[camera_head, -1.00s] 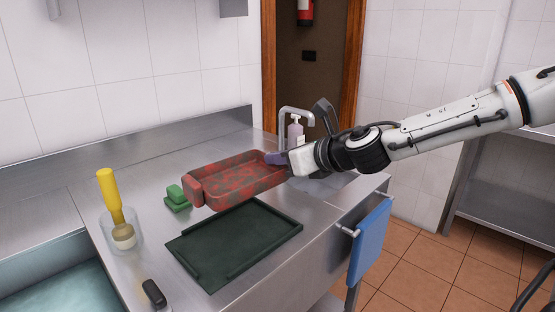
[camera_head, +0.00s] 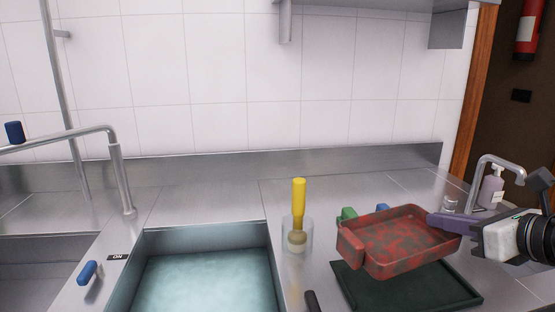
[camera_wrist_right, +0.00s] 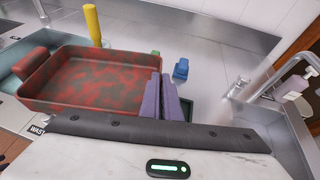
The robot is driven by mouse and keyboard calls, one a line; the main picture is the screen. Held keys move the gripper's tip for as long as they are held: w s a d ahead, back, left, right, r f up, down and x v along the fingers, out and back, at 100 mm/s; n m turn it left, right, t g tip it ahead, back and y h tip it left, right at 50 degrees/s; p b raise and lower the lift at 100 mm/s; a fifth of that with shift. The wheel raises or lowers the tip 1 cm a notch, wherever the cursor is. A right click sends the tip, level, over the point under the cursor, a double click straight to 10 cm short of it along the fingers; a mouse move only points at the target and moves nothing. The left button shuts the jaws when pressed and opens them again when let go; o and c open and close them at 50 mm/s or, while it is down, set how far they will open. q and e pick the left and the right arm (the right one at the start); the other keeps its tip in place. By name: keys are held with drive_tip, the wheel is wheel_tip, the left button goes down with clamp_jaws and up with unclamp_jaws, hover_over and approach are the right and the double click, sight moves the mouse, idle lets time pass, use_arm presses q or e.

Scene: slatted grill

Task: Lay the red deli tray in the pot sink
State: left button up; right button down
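The red deli tray (camera_head: 402,244), stained dark inside, is held level above the dark green tray on the steel counter. My right gripper (camera_head: 440,220) is shut on its right-hand end; the purple fingers pinch its wall in the right wrist view (camera_wrist_right: 164,98), where the red tray (camera_wrist_right: 95,80) reaches out to the left. The pot sink (camera_head: 208,282), a steel basin filled with pale blue-green water, is left of the tray in the head view. My left gripper does not show.
A dark green tray (camera_head: 400,292) lies under the red tray. A yellow-handled brush (camera_head: 299,195) stands in a clear cup (camera_head: 297,236) between sink and tray. Green and blue blocks sit behind the tray. A tall faucet (camera_head: 122,180) rises at the sink's back left.

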sight(408, 244)
drive_tip(key=s+a+n+y, duration=0.1)
drive_tip(key=a, duration=0.2)
drive_tip(key=s+a+n+g+y, duration=0.1)
drive_tip(key=s+a+n+y, duration=0.1)
drive_tip(key=a, duration=0.2)
drive_tip(key=s+a+n+g+y, duration=0.1)
drive_tip(key=s+a+y, duration=0.1)
drive_tip(key=a, duration=0.1)
drive_tip(key=shift+a+f+n, duration=0.1)
drive_tip(key=shift+a+n, duration=0.1)
drive_tip(key=shift+n, duration=0.2)
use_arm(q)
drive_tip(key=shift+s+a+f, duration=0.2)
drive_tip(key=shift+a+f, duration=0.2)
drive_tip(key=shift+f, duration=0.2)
use_arm(e)
drive_tip(key=s+a+f+n+g+y, duration=0.1)
drive_tip(key=s+a+n+g+y, duration=0.1)
drive_tip(key=s+a, duration=0.3)
drive_tip(key=shift+s+a+f+n+g+y, duration=0.15)
drive_tip(key=shift+s+f+n+g+y, duration=0.2)
drive_tip(key=shift+s+n+g, duration=0.35)
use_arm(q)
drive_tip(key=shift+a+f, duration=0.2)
use_arm(e)
drive_tip(key=s+d+f, duration=0.1)
drive_tip(key=s+f, duration=0.2)
drive_tip(key=f, duration=0.6)
drive_tip(key=shift+s+f, duration=0.25)
